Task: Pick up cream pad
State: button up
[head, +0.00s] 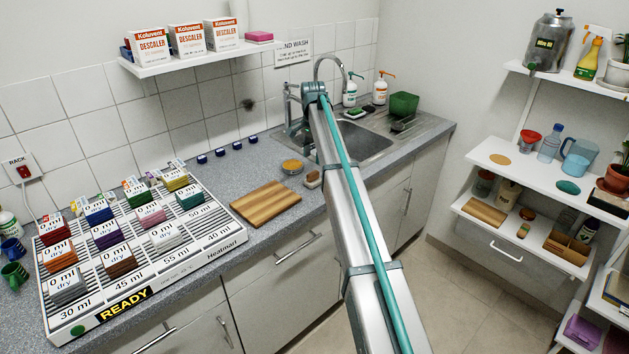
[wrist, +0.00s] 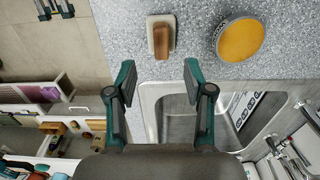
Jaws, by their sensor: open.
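A pale cream-white pad (head: 167,241) sits on the slotted rack (head: 215,262) at the left of the head view, among several coloured pads with "0 ml dry" labels. The rack is out of the wrist view. My gripper (wrist: 160,80) is open and empty in the wrist view, its fingers spread near the sink's edge. It is apart from the rack, and my fingers cannot be made out in the head view. A cream block with a brown grip (wrist: 161,37) lies on the counter beyond the fingertips; it also shows in the head view (head: 313,179).
A round tin with a yellow top (wrist: 240,39) lies beside the block. A wooden board (head: 265,203) lies between rack and sink (head: 365,143). Small dark-blue caps (head: 220,152) line the wall. A tap (head: 330,66) rises behind my arm. Loaded shelves (head: 540,165) stand right.

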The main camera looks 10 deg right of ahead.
aim_at(313, 173)
jog(key=shift+w+f+p, duration=0.1)
jog(key=shift+f+p, duration=1.3)
jog(key=shift+f, duration=2.9)
grip_shut()
